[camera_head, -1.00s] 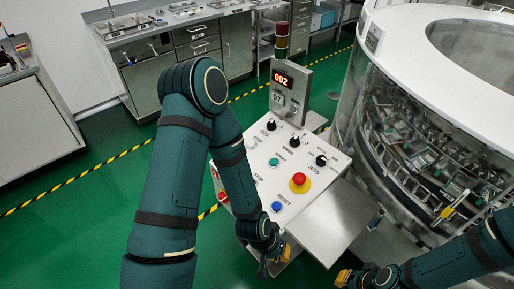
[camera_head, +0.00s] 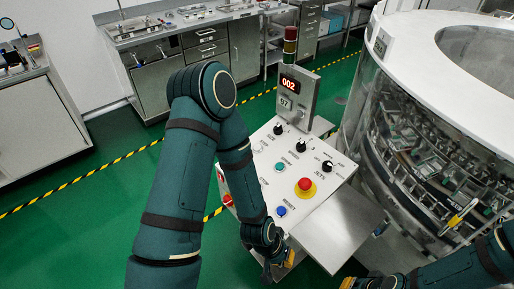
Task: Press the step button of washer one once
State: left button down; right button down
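The washer's control panel (camera_head: 318,170) is a tilted white box with knobs, buttons and a red display (camera_head: 289,84) reading 002. A teal button (camera_head: 279,167), a blue button (camera_head: 281,210) and a red mushroom button (camera_head: 305,185) on a yellow ring show on its face. My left forearm covers the panel's left part, and I cannot make out the step button there. My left gripper (camera_head: 278,268) points down at the panel's near edge, below the blue button; its opening is unclear. My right gripper (camera_head: 362,284) is cut off by the bottom edge.
A metal shelf (camera_head: 340,225) juts from the panel's right side. The large round glass-walled washer (camera_head: 400,120) stands to the right. A signal tower (camera_head: 290,45) rises behind the display. Steel counters (camera_head: 180,65) line the back, beyond open green floor (camera_head: 90,220).

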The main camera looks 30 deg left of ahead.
aim_at(257, 148)
jog(key=k+z, duration=0.1)
jog(key=k, duration=0.55)
jog(key=z, duration=1.1)
jog(key=j, duration=2.6)
